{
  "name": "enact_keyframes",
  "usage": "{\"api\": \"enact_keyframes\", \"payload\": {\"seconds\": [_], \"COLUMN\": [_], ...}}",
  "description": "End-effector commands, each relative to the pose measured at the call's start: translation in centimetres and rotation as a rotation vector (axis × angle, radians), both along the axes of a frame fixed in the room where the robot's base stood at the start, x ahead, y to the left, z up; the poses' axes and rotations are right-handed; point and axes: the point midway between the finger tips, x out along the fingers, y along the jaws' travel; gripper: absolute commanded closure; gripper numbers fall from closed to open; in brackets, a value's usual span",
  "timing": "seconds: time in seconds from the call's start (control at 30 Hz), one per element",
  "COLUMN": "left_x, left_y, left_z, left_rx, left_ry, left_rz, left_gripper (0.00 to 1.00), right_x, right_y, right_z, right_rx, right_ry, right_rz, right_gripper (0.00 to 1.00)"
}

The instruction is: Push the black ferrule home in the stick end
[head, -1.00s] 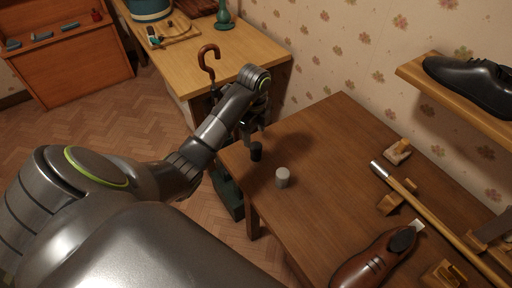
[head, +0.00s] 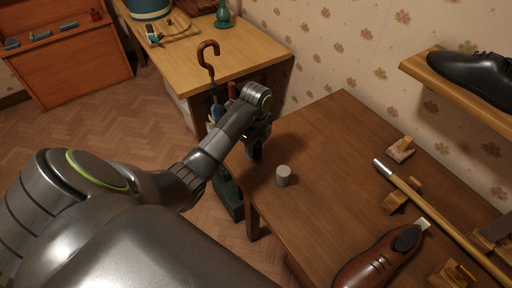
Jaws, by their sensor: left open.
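My left gripper (head: 258,142) is low at the far left corner of the brown table, open, with its fingers pointing down at the small black ferrule. The black ferrule (head: 256,155) stands on the table and is mostly hidden by the dark fingers; I cannot tell whether they touch it. The wooden stick (head: 428,204) lies along the right side of the table on wooden supports. Its near-wall end has a bright metal collar (head: 383,168). The opening in the stick end is too small to make out. My right gripper is not in view.
A grey cylinder (head: 283,176) stands right of the black ferrule. A brown shoe (head: 375,262) lies at the table's front. A wooden block (head: 401,150) sits behind the stick. A wall shelf (head: 450,90) holds a black shoe. The table's middle is clear.

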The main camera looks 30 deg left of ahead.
Motion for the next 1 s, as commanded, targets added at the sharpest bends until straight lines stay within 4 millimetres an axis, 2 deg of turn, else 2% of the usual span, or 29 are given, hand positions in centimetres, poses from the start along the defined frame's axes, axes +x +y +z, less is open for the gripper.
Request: {"api": "enact_keyframes", "payload": {"seconds": [0.03, 0.3, 0.4, 0.63, 0.73, 0.83, 0.93, 1.0], "left_x": [0.0, 0.0, 0.0, 0.0, 0.1, 0.1, 0.1, 0.0], "left_y": [0.0, 0.0, 0.0, 0.0, 0.0, 0.1, 0.1, 0.0], "left_z": [0.0, 0.0, 0.1, 0.2, 1.1, 2.8, 5.7, 6.8], "left_rx": [0.0, 0.0, 0.0, 0.0, 0.001, 0.002, 0.002, 0.0], "left_ry": [0.0, 0.0, -0.001, -0.002, -0.004, -0.007, -0.007, -0.001], "left_rz": [0.0, 0.0, 0.0, 0.0, -0.001, -0.002, -0.002, 0.0], "left_gripper": [0.42, 0.77, 0.86, 0.86, 0.86, 0.86, 0.86, 0.86], "right_x": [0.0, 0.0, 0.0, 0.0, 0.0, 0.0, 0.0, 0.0], "right_y": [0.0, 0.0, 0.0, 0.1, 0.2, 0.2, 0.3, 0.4], "right_z": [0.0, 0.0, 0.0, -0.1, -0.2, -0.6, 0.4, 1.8], "right_rx": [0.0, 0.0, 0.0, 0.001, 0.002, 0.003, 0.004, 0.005], "right_ry": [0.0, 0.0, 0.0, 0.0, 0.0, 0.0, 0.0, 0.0], "right_rz": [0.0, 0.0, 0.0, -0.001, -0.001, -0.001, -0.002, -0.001], "right_gripper": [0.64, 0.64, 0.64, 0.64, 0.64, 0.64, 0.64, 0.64]}}
